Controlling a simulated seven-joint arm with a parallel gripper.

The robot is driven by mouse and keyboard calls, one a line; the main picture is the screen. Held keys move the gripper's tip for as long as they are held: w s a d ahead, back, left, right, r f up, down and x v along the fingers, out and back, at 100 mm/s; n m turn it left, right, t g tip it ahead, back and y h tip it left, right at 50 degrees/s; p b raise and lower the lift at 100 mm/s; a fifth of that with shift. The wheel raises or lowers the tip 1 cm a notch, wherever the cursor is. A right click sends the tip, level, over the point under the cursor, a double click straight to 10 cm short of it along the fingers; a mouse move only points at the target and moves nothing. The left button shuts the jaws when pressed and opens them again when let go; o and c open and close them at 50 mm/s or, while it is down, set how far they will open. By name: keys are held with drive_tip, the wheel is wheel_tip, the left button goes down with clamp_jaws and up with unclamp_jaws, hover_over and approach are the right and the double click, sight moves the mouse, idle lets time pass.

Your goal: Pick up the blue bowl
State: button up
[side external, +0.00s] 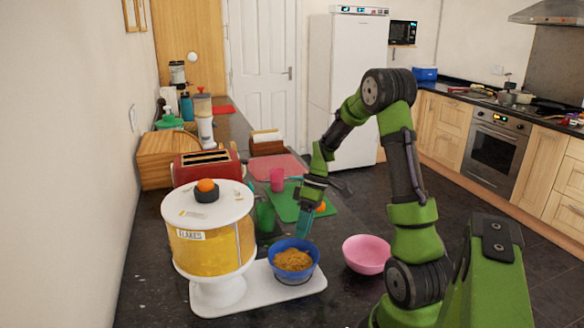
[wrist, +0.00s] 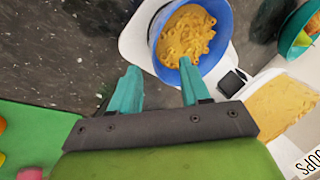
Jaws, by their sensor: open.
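The blue bowl (side external: 312,270) stands upright on a white tray-like base (side external: 222,307) on the dark counter and holds yellow-brown food. In the wrist view the bowl (wrist: 223,22) is at the top, and the food looks like pasta pieces. My gripper (side external: 303,228) points down just above the bowl's far rim in the side view. In the wrist view my gripper (wrist: 160,66) has its two teal fingers spread with nothing between them. The right finger overlaps the bowl's near edge in the picture; I cannot tell whether it touches.
A white-lidded flakes dispenser (side external: 212,248) stands close left of the bowl. A pink bowl (side external: 367,256) is to the right. A green cup (side external: 264,218) and a green mat (side external: 284,203) lie behind, with a red toaster (side external: 200,171) farther back. Dark counter is clear in front of the pink bowl.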

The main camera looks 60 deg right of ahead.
sight(300, 244)
drive_tip(key=x, duration=0.5)
drive_tip(key=shift+d+f, duration=0.15)
drive_tip(key=shift+f, duration=0.1)
clamp_jaws()
